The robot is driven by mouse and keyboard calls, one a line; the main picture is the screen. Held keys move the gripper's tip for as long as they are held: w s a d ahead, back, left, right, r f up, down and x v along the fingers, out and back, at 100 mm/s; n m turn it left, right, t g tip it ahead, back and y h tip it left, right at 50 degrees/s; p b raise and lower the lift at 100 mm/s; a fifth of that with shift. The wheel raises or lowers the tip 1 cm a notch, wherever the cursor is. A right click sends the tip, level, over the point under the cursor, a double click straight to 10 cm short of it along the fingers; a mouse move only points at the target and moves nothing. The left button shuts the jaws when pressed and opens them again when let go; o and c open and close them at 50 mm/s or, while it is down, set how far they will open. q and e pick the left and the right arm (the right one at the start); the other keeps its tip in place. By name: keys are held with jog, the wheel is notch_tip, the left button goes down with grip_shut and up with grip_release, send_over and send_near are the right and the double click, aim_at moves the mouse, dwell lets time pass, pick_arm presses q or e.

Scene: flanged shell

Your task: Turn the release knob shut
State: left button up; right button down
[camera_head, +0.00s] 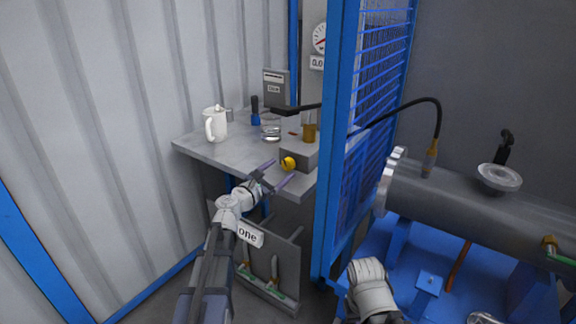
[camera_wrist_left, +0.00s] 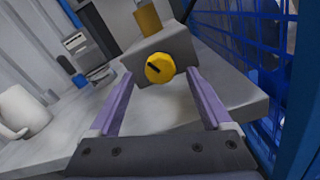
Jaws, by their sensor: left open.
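The release knob (camera_head: 288,162) is a round yellow knob on the front of a grey box (camera_head: 304,154) at the table's right front corner. In the left wrist view the knob (camera_wrist_left: 160,68) shows a short black mark slanting on its face. My left gripper (camera_head: 275,174) is open just in front of the knob. In the left wrist view its two purple fingers (camera_wrist_left: 158,88) stand apart, one on either side below the knob, with no visible contact. My right arm shows at the bottom right, but its fingers are not visible.
The grey table (camera_head: 225,155) carries a white jug (camera_head: 214,124), a glass (camera_head: 271,130) and an amber cylinder (camera_head: 309,132) by the box. A blue post (camera_head: 335,150) and mesh panel (camera_head: 380,80) stand close on the right. A grey flanged shell (camera_head: 460,195) lies beyond them.

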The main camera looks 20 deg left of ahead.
aim_at(286, 165)
pick_arm(q)
jog(key=x, duration=0.4)
jog(key=shift+w, duration=0.25)
